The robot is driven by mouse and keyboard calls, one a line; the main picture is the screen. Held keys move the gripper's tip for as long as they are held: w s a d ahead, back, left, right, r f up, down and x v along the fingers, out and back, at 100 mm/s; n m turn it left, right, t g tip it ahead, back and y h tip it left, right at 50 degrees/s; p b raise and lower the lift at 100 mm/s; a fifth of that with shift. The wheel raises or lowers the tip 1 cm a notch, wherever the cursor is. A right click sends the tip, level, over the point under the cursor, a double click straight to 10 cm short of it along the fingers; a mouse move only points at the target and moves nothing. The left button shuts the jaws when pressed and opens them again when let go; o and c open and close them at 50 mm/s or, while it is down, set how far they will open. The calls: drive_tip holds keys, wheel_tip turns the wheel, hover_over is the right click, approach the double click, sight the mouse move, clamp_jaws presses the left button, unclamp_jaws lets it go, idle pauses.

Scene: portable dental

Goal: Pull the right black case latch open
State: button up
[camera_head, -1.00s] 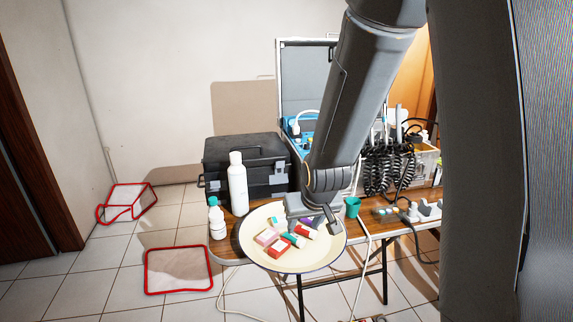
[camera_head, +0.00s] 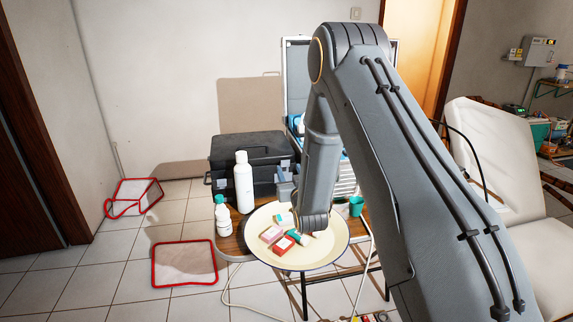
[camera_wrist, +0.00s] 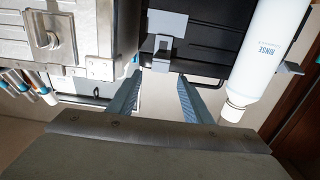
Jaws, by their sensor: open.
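The black case (camera_head: 240,148) stands shut on the table in the head view, its front partly hidden by a white bottle and my arm. Its right latch shows large in the wrist view as a grey plate with a tab (camera_wrist: 166,30), lying flat against the black front (camera_wrist: 215,45). The wrist picture appears inverted. My gripper (camera_wrist: 158,88) is open and empty, its two blue-grey fingers pointing toward the case on either side of the latch's line, apart from it. In the head view, my gripper (camera_head: 286,188) is beside the case's right front.
The white rinse bottle (camera_wrist: 268,50) stands close to one finger. A metal case (camera_wrist: 95,35) with its own latch is on the other side. A plate (camera_head: 262,258) with small boxes lies below my wrist. A smaller bottle (camera_head: 222,215) stands at the table's left edge.

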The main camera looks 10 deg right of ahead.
sight(285, 162)
drive_tip(key=shift+w+p, duration=0.4)
drive_tip(key=shift+w, duration=2.35)
clamp_jaws()
